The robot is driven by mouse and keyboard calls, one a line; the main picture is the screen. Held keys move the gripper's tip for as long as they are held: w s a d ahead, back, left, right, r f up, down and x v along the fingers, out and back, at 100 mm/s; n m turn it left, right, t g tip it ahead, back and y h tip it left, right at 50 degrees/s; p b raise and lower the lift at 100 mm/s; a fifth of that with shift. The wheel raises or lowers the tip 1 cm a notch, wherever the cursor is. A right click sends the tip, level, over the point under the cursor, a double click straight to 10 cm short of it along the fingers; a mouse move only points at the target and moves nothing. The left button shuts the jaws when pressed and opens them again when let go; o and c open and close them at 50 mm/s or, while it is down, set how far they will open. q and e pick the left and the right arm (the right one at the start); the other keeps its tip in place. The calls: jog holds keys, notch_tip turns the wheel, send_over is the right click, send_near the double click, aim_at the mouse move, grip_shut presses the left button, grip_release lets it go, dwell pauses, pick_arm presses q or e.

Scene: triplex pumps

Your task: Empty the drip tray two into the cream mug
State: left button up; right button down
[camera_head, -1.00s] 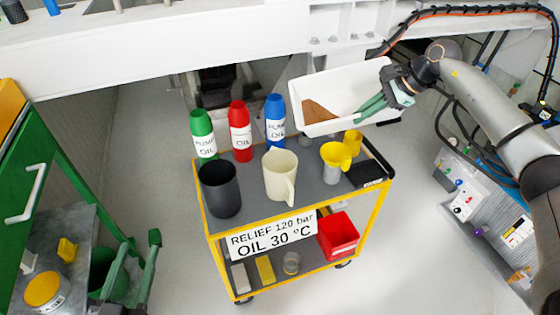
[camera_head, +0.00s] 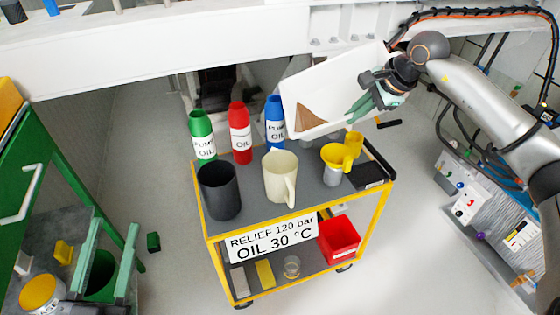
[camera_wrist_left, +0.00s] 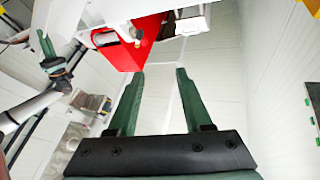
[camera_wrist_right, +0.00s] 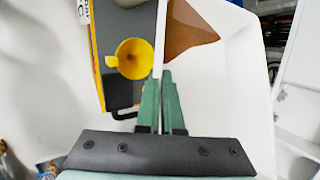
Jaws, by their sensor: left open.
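The white drip tray (camera_head: 345,82) is tilted in the air above the back right of the cart, its left end low. Brown liquid (camera_head: 316,117) lies in its lower left corner. My right gripper (camera_head: 360,106) is shut on the tray's near wall; the right wrist view shows the fingers (camera_wrist_right: 163,108) pinching the tray (camera_wrist_right: 240,100). The cream mug (camera_head: 279,178) stands upright on the cart top, in front of and below the tray's left end. No liquid shows leaving the tray. My left gripper (camera_head: 108,258) is open and empty at the lower left, away from the cart.
A black mug (camera_head: 219,190), green (camera_head: 202,138), red (camera_head: 240,135) and blue (camera_head: 275,123) bottles and a yellow funnel (camera_head: 336,156) crowd the cart top. A red bin (camera_head: 339,238) sits on the lower shelf. A green bench stands left; a white beam (camera_head: 200,50) crosses behind.

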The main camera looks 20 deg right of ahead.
pick_arm(q)
jog(key=shift+s+d+r+m+t+h+b, duration=0.1)
jog(key=shift+s+r+m+t+h+b, duration=0.1)
jog(key=shift+s+r+m+h, duration=0.4)
jog(key=shift+s+d+r+m+t+h+b, duration=0.1)
jog(key=shift+r+t+h, duration=0.2)
jog(key=shift+r, duration=0.6)
jog(key=shift+s+d+r+m+t+h+b, duration=0.15)
jog(key=shift+s+r+m+h, duration=0.3)
jog(key=shift+r, duration=0.3)
pick_arm(e)
jog(key=shift+s+a+r+n+t+h, duration=0.2)
jog(key=shift+a+r+h, duration=0.25)
jog(key=shift+a+h, duration=0.15)
jog(key=shift+s+a+r+n+t+h, duration=0.15)
jog(key=shift+s+a+r+t+h, duration=0.1)
jog(key=shift+a+r+h, duration=0.35)
jog(key=shift+s+a+r+n+t+h, duration=0.2)
jog(key=shift+a+r+h, duration=0.15)
jog(key=shift+a, duration=0.4)
pick_arm(q)
jog(key=shift+w+a+f, duration=0.1)
jog(key=shift+w, duration=0.05)
pick_arm(e)
jog(key=shift+s+a+r+h, duration=0.1)
jog(key=shift+a+r+h, duration=0.05)
jog(key=shift+h, duration=0.1)
